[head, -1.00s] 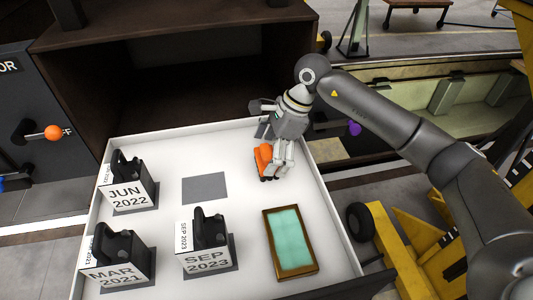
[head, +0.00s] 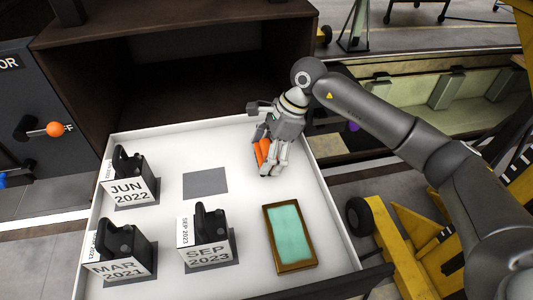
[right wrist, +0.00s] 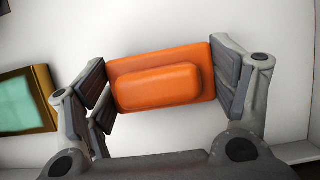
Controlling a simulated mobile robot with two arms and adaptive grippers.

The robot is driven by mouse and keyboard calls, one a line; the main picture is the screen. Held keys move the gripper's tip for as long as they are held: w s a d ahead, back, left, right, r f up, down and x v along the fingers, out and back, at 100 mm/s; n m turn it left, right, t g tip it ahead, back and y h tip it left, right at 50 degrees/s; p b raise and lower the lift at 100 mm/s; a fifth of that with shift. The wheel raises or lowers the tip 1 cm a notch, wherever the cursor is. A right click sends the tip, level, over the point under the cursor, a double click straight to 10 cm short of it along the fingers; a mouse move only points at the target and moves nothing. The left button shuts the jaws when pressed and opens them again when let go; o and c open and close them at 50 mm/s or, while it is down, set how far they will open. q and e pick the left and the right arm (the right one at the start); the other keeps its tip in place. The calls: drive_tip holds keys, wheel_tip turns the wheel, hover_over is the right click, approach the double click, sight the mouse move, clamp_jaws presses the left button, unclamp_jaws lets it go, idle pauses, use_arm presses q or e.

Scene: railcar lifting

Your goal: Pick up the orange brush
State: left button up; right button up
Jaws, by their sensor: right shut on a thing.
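The orange brush (head: 263,151) is at the back right of the white drawer (head: 232,150), partly hidden behind my right gripper (head: 272,168). In the right wrist view the brush (right wrist: 160,78) is an orange block with a raised rounded handle, seen from above. The fingers of my right gripper (right wrist: 165,85) are shut on its two ends. I cannot tell whether the brush touches the drawer floor. My left gripper is not in view.
Several black-handled blocks with date labels, such as JUN 2022 (head: 133,190), stand in the drawer's left and middle. A wood-framed green pad (head: 290,236) lies at front right. A dark cabinet (head: 190,80) is behind. A grey square (head: 205,181) is bare.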

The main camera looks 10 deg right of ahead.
sight(265, 143)
drive_tip(key=shift+r, duration=0.1)
drive_tip(key=shift+r+b, duration=0.15)
drive_tip(key=shift+b, duration=0.2)
drive_tip(key=shift+r+b, duration=0.8)
drive_tip(key=shift+b, duration=0.15)
drive_tip(key=s+r+b, duration=0.2)
drive_tip(key=r, duration=0.1)
drive_tip(key=s+a+r, duration=0.1)
drive_tip(key=r, duration=0.1)
drive_tip(key=shift+s+r+b, duration=0.2)
drive_tip(key=shift+s+b, duration=0.2)
drive_tip(key=s+a+r+b, duration=0.2)
drive_tip(key=s+r, duration=0.3)
drive_tip(key=s, duration=0.4)
drive_tip(key=shift+s+a+r+b, duration=0.3)
drive_tip(key=shift+s+b, duration=0.1)
drive_tip(key=shift+b, duration=0.5)
